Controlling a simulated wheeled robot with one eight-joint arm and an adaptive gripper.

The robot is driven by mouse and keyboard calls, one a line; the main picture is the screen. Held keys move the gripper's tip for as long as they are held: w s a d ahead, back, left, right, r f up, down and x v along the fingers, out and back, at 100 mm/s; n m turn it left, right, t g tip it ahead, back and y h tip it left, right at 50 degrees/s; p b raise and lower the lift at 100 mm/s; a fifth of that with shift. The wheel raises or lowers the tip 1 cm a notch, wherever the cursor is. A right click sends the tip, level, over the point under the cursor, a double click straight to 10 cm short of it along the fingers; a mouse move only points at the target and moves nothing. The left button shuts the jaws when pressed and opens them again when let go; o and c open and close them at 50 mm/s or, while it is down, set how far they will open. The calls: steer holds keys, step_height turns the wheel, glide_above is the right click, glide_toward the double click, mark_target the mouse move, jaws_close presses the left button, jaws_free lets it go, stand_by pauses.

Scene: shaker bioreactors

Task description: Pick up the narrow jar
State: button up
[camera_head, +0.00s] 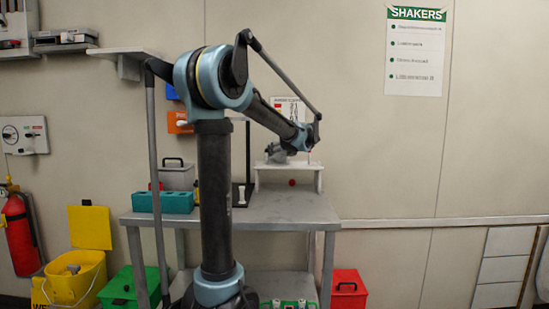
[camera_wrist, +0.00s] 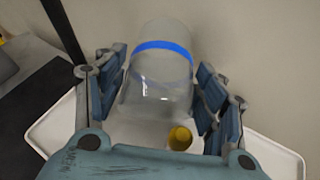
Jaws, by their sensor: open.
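A clear jar (camera_wrist: 160,85) with a blue band stands in the middle of the wrist view, over a white tray-like surface (camera_wrist: 275,155). I take it for the narrow jar. My gripper (camera_wrist: 160,95) is open, with one blue-grey finger on each side of the jar. Gaps seem to show between the fingers and the glass; contact is hard to tell. In the head view my gripper (camera_head: 278,153) is small, just above a white raised shelf (camera_head: 290,167) at the back of the bench. I cannot make out the jar there.
A small yellow round thing (camera_wrist: 180,138) shows near the jar's lower right. The grey metal bench (camera_head: 285,209) carries a teal block (camera_head: 163,202), a grey lidded box (camera_head: 177,177) and a dark stand (camera_head: 243,190). The wall is close behind the shelf.

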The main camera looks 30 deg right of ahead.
steer(key=shift+w, duration=0.2)
steer(key=c, duration=0.8)
steer(key=shift+c, duration=0.2)
steer(key=shift+s+a+r, duration=0.15)
steer(key=shift+s+r, duration=0.05)
steer(key=shift+r, duration=0.15)
steer(key=r, duration=0.6)
steer(key=shift+s+a+r, duration=0.15)
steer(key=shift+s+a, duration=0.05)
steer(key=shift+s, duration=0.15)
steer(key=s+a, duration=0.5)
steer(key=s, duration=0.3)
steer(key=s+a, duration=0.4)
steer(key=s, duration=0.4)
steer(key=shift+a, duration=0.4)
